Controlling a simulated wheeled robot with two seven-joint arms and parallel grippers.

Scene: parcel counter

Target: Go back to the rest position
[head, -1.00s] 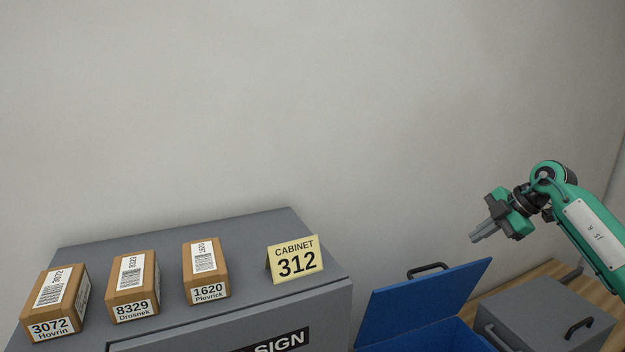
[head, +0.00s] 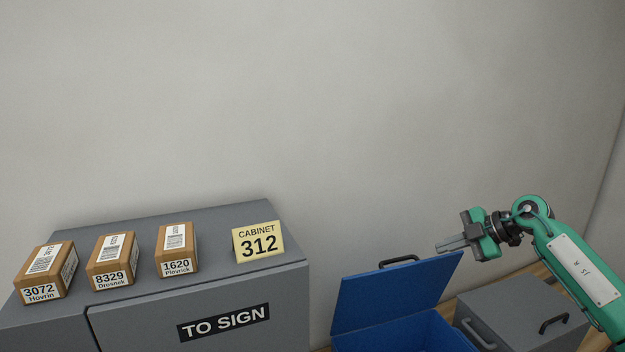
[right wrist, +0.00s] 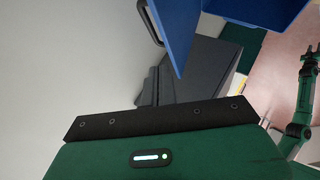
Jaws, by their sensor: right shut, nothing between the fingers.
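My right gripper (head: 455,243) is shut and empty, held in the air above the blue box's raised lid at the right of the head view. Its fingers point left, and my green right arm comes in from the lower right. My left gripper is not in the head view.
A grey cabinet (head: 140,312) bears parcels 3072 (head: 45,272), 8329 (head: 112,261) and 1620 (head: 177,250), plus a yellow sign (head: 258,242) reading CABINET 312. The blue box (head: 395,335) has its lid (head: 392,295) open. A grey box (head: 530,305) with handles stands at right.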

